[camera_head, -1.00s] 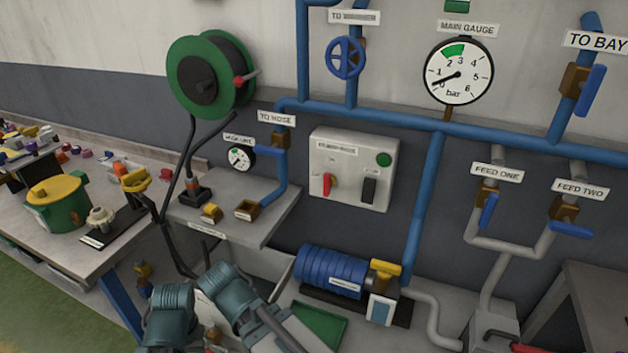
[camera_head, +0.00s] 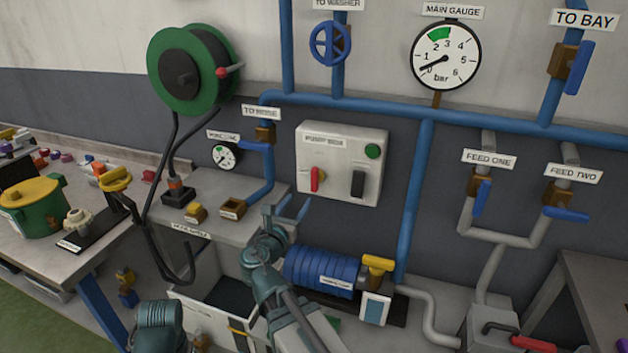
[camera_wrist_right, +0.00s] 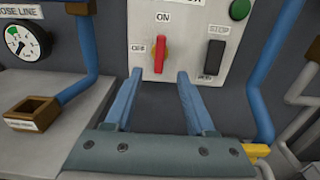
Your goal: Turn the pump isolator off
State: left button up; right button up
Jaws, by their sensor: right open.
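The pump isolator is a red handle (camera_head: 316,179) on the left part of a pale wall box (camera_head: 340,190). In the right wrist view the red handle (camera_wrist_right: 160,54) stands upright, in line with the ON label (camera_wrist_right: 163,17) above it. The OFF label (camera_wrist_right: 138,48) is to its left. My right gripper (camera_head: 291,206) is open and empty, below and left of the handle in the head view. In the right wrist view its blue fingertips (camera_wrist_right: 159,75) lie to either side below the handle, apart from it. My left gripper is out of view.
The box also carries a green button (camera_head: 373,151) and a black STOP switch (camera_head: 358,183). A blue pipe (camera_head: 415,200) runs down right of the box. The blue pump (camera_head: 318,271) and its yellow handle (camera_head: 378,263) are below. A shelf (camera_head: 215,222) lies left.

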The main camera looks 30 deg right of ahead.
aim_at(313, 179)
jog(key=x, duration=1.3)
jog(key=shift+w+d, duration=0.1)
jog(key=shift+d, duration=0.1)
grip_shut()
